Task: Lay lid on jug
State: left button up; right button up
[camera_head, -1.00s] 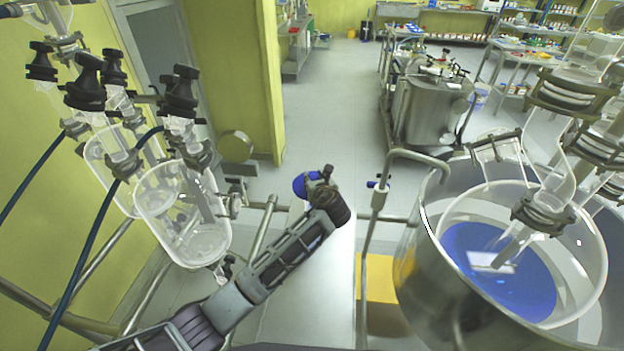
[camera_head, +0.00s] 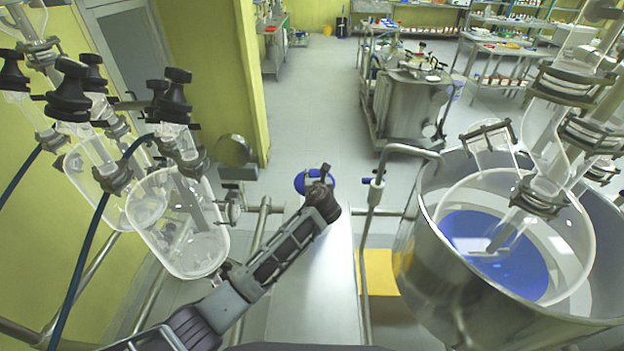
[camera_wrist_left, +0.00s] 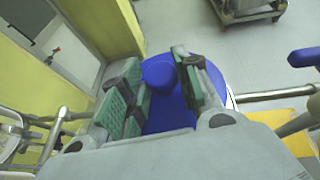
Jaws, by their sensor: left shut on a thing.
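The lid (camera_head: 301,183) is blue and shows behind my left gripper (camera_head: 324,176), above the far end of a pale tabletop. In the left wrist view, my left gripper (camera_wrist_left: 158,88) has its green-padded fingers on both sides of the blue lid's round knob (camera_wrist_left: 158,74). The lid's wide disc (camera_wrist_left: 212,78) spreads out beyond the fingers. I cannot make out a jug for sure; my arm and the lid hide what is beneath them. My right gripper is not in view.
The pale tabletop (camera_head: 318,300) runs under my left arm. Metal pipes (camera_head: 367,240) stand beside it. A large steel vessel (camera_head: 440,270) with blue contents is at right, and glass reactors (camera_head: 180,225) hang at left. The floor beyond is open.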

pick_arm(q)
jog(key=shift+w+d+r+m+h, duration=0.15)
jog(key=shift+d+r+m+h, duration=0.2)
jog(key=shift+d, duration=0.2)
jog(key=shift+f, duration=0.15)
jog(key=shift+f, duration=1.4)
jog(key=shift+f+b, duration=1.4)
jog(key=shift+b, duration=0.4)
jog(key=shift+f, duration=0.45)
jog(key=o, duration=1.1)
